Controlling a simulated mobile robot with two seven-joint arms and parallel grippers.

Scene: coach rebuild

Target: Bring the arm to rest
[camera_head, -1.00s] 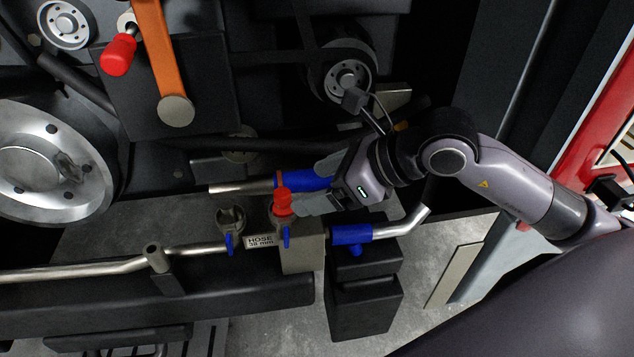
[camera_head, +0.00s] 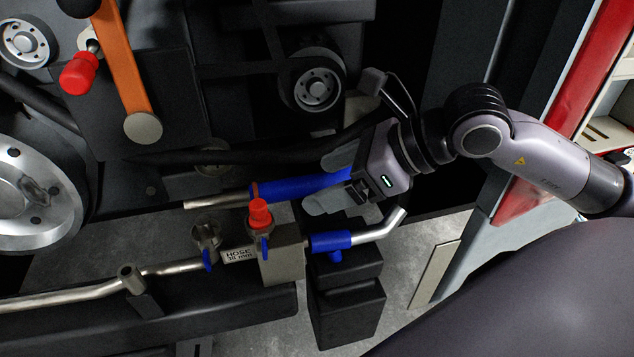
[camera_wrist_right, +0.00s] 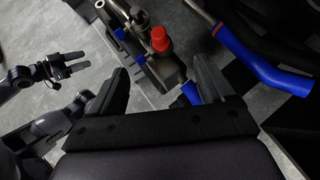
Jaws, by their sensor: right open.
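My right gripper (camera_head: 322,183) comes in from the right. It is open and empty, its two fingers apart, just right of the red-capped fitting (camera_head: 260,214) and in front of a blue hose sleeve (camera_head: 300,187). In the right wrist view its open fingers (camera_wrist_right: 160,80) show with nothing between them in their grasp; the red cap (camera_wrist_right: 160,40) lies beyond them. My left gripper (camera_wrist_right: 74,64) shows small at the left of that view, its fingers apart and empty. It is not in the head view.
A label plate reading HOSE (camera_head: 239,255) sits between an open clip (camera_head: 206,235) and the red-capped fitting. A second blue sleeve (camera_head: 331,241) on a metal pipe lies below my right gripper. An orange bar (camera_head: 124,60), a red knob (camera_head: 79,74) and pulleys (camera_head: 317,89) stand behind.

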